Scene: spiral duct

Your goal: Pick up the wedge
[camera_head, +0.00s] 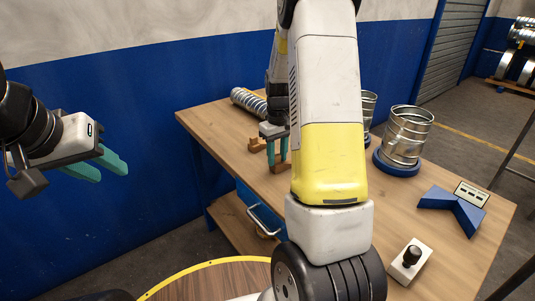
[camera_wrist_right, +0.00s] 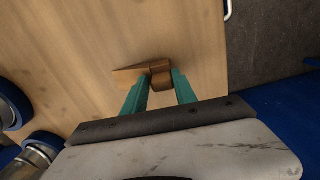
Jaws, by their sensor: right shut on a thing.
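The wedge (camera_wrist_right: 133,73) is a small brown wooden piece on the tabletop, its thin tip pointing left in the right wrist view. In the head view, it (camera_head: 258,146) shows beside the teal fingers near the table's back left part. My right gripper (camera_head: 277,150) points down at the table and is shut on the wedge. In the right wrist view, the gripper's fingers (camera_wrist_right: 161,84) stand on both sides of the wedge's thick end. I cannot tell if the wedge touches the table. My left gripper (camera_head: 98,166) is open and empty, left of the table.
A ribbed metal duct (camera_head: 248,101) lies behind my right gripper. A metal cylinder (camera_head: 407,136) stands on a blue round base (camera_head: 396,166). A blue angled block (camera_head: 455,208) and a white box with a black knob (camera_head: 409,262) are at the right. The wooden table's (camera_head: 208,118) left end is clear.

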